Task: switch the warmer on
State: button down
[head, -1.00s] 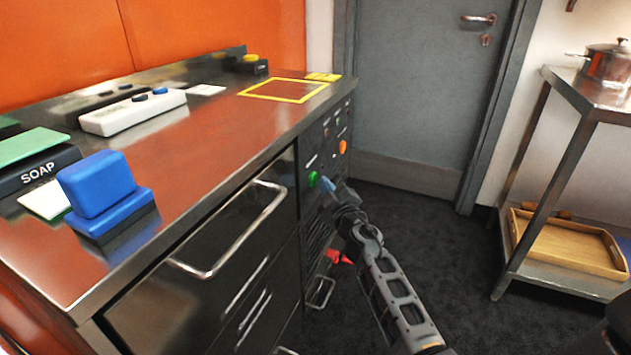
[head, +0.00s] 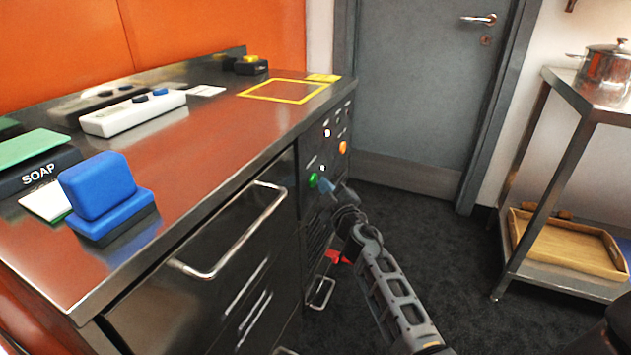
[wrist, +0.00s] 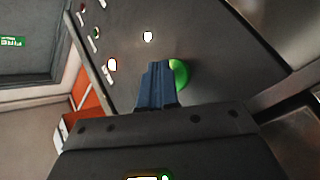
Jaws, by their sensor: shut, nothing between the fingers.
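The dark control panel (head: 337,125) is on the front of the counter, at its door end. It carries a round green button (head: 313,179), which also shows in the wrist view (wrist: 181,74), partly behind my fingers. Two small white lamps glow on the panel, an upper one (head: 327,132) and a lower one (head: 322,168) near the green button. An orange button (head: 343,147) is farther along. My gripper (head: 325,184) is shut and empty, its blue fingertips (wrist: 158,66) right by the green button. I cannot tell whether they touch it.
A drawer handle (head: 240,235) juts out. A shelf rack (head: 585,85) stands right. Dark floor (head: 440,240) between is clear.

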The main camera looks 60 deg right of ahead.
jog(key=shift+s, duration=0.2)
jog(key=shift+s+d+p, duration=0.15)
jog(key=shift+s+p, duration=0.35)
jog(key=shift+s, duration=0.95)
jog(key=shift+s+d+p, duration=0.1)
jog(key=shift+s+p, duration=0.4)
jog(key=shift+s, duration=0.95)
jog(key=s+a+f+t+y, duration=0.1)
jog(key=s+a+y, duration=0.2)
jog(key=a, duration=1)
jog(key=s+a+f+t+y, duration=0.1)
jog(key=s+a+f+y, duration=0.15)
jog(key=a, duration=1.05)
jog(key=s+a+r+y, duration=0.3)
jog(key=s+a, duration=0.5)
jog(key=a, duration=0.1)
jog(key=s+a+r+m+g+y, duration=0.15)
jog(key=s+a+r+y, duration=0.25)
jog(key=s+a+r, duration=0.45)
jog(key=s+d+r+p, duration=0.1)
jog(key=s+r+p, duration=0.2)
jog(key=r+p, duration=0.9)
jog(key=shift+r, duration=0.4)
